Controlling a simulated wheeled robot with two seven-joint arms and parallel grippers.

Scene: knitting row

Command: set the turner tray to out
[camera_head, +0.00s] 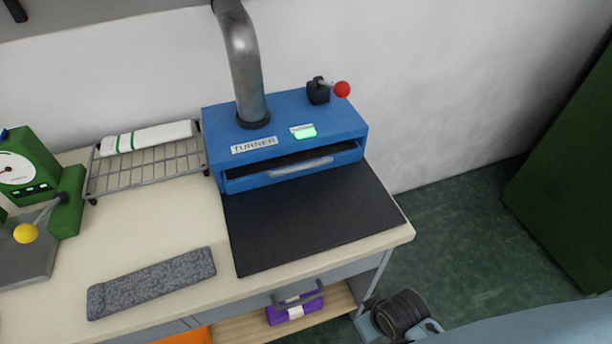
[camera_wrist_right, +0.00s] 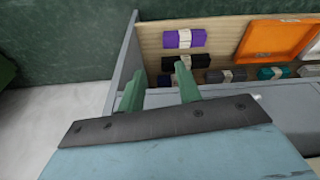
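The turner (camera_head: 285,122) is a blue box labelled TURNER at the back right of the table in the head view. Its tray (camera_head: 293,178) has a blue front with a silver handle (camera_head: 300,167). The tray front sits at the box's front opening, with a dark gap above it, and does not reach far over the black mat. My right gripper shows in the right wrist view (camera_wrist_right: 158,92), its two green fingers apart with nothing between them. It is away from the tray. My left gripper is not in view.
A black mat (camera_head: 305,222) lies before the turner. A red-knobbed lever (camera_head: 341,89) and a metal pipe (camera_head: 244,65) rise from its top. A wire rack (camera_head: 150,170), grey strip (camera_head: 152,281) and green gauge device (camera_head: 30,165) are left. A purple bundle (camera_head: 293,310) lies below the tabletop.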

